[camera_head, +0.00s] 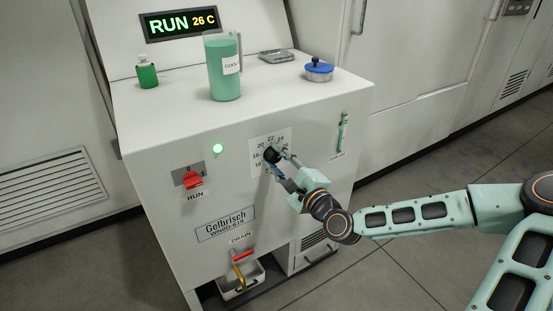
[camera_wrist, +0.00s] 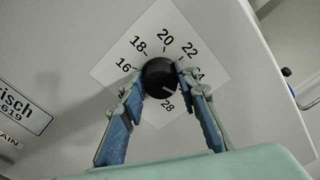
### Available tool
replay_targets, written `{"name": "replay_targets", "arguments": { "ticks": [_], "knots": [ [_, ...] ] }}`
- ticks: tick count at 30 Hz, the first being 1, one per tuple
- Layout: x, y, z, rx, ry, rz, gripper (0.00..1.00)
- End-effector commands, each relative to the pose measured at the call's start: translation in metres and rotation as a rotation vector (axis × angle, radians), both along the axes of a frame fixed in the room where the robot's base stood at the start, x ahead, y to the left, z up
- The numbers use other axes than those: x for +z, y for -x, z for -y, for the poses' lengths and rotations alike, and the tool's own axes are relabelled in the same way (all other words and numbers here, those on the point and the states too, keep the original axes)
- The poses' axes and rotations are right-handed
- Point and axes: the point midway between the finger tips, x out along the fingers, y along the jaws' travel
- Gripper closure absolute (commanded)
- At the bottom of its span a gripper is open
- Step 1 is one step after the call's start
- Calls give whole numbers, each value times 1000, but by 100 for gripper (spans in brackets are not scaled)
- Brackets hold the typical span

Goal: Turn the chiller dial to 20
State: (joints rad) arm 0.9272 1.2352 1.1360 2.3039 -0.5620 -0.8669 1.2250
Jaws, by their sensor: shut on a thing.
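The black chiller dial (camera_head: 271,154) is on the white front panel, over a square scale label (camera_head: 257,141). In the wrist view the dial (camera_wrist: 158,74) sits amid the numbers 16, 18, 20, 22, a partly covered 24, and 28. A small pale mark on its lower right edge appears to point between the covered part and 28. My gripper (camera_wrist: 162,81) is shut on the dial, one finger on each side. The right finger hides part of the scale. The display (camera_head: 180,24) reads RUN 26 C.
A red RUN switch (camera_head: 193,181), lit green lamp (camera_head: 218,149) and sight tube (camera_head: 342,134) flank the dial. A drain valve (camera_head: 242,254) sits below.

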Motion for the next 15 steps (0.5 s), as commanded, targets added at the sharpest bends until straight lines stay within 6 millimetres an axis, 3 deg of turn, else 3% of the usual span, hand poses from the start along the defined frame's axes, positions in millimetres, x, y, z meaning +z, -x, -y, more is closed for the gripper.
{"name": "replay_targets", "arguments": {
  "ticks": [15],
  "knots": [
    [-2,0,-1,2,389,262,95]
  ]
}}
